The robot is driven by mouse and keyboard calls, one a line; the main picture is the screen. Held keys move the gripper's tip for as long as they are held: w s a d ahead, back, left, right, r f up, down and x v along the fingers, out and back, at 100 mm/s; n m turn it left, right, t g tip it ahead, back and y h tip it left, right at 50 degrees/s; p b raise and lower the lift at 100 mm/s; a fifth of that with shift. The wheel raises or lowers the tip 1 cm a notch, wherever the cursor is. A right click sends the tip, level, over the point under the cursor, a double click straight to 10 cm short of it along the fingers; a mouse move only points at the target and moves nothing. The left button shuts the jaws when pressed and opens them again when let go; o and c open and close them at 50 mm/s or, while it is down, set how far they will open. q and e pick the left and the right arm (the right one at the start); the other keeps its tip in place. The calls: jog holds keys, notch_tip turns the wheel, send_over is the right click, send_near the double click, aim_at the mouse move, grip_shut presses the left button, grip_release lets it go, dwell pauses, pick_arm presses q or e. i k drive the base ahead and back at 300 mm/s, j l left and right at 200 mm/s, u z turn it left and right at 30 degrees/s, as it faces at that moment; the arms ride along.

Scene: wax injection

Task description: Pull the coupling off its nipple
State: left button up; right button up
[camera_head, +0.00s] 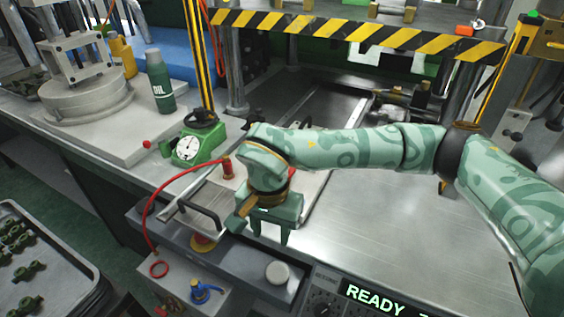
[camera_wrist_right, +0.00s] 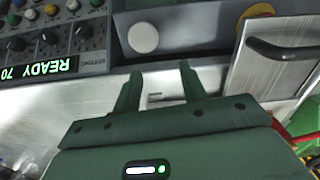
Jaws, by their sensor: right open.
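A red coupling (camera_head: 228,169) stands upright at the end of a thin red hose (camera_head: 150,205), beside the green gauge housing. A nipple under it cannot be made out. My right gripper (camera_head: 270,233) points down, to the right of and nearer than the coupling, and does not touch it. In the right wrist view the two fingers (camera_wrist_right: 160,82) are apart with nothing between them. A piece of red (camera_wrist_right: 300,141) shows at that view's right edge, partly hidden by the gripper body. My left gripper is not in view.
A plate with a black handle (camera_head: 204,203) lies left of my gripper; the handle (camera_wrist_right: 285,49) shows in the wrist view. A white round button (camera_head: 277,272) and control panel are in front. A green gauge (camera_head: 188,148) stands behind. Bare metal table lies right.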

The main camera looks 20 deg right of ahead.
aim_at(227, 168)
jog(key=z, duration=0.3)
jog(key=k+j, duration=0.2)
jog(key=k, duration=0.3)
jog(key=k+j, duration=0.2)
jog(key=k, duration=0.25)
